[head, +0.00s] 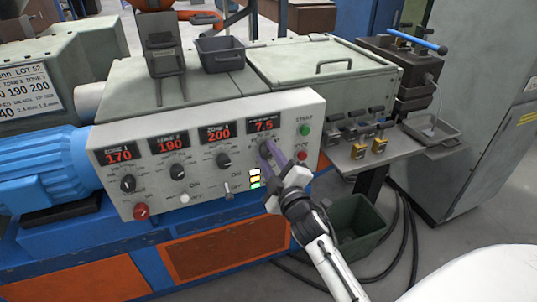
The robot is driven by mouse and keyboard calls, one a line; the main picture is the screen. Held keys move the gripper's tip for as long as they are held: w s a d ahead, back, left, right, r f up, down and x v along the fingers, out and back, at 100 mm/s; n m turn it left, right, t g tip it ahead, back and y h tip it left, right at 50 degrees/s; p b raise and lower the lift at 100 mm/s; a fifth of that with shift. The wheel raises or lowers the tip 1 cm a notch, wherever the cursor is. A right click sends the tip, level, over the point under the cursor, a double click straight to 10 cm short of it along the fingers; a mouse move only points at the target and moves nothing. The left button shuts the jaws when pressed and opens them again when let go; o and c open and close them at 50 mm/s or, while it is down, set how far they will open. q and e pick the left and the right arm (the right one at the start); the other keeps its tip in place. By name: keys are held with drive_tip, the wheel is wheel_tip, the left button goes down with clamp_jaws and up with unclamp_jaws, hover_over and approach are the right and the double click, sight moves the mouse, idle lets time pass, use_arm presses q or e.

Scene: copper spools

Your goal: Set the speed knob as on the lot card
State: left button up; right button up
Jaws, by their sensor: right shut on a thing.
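The grey control panel (215,165) carries a row of red displays reading 170, 190, 200 and 7.5. My right gripper (269,149) reaches up from the lower right and is shut on the speed knob (264,147), under the display (264,126) reading 7.5. Its fingers hide most of the knob, so the pointer cannot be seen. The lot card (27,90) is on the machine at the far left, cut off by the picture edge. "LOT 52", "190 200" and a larger "40" are legible; its small print is not clear. My left gripper is out of view.
Three black zone knobs (177,172) sit left of my gripper. A shelf (372,154) with small tools juts out right. A dark bin (358,226) stands below.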

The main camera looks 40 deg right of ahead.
sight(264, 120)
drive_tip(key=shift+m, duration=0.4)
drive_tip(key=o, duration=1.1)
drive_tip(key=shift+c, duration=0.2)
wheel_tip(264, 120, up, 8)
drive_tip(key=p, duration=0.2)
drive_tip(key=shift+r+p, duration=0.2)
drive_tip(key=shift+p, duration=0.15)
drive_tip(key=shift+r, duration=0.85)
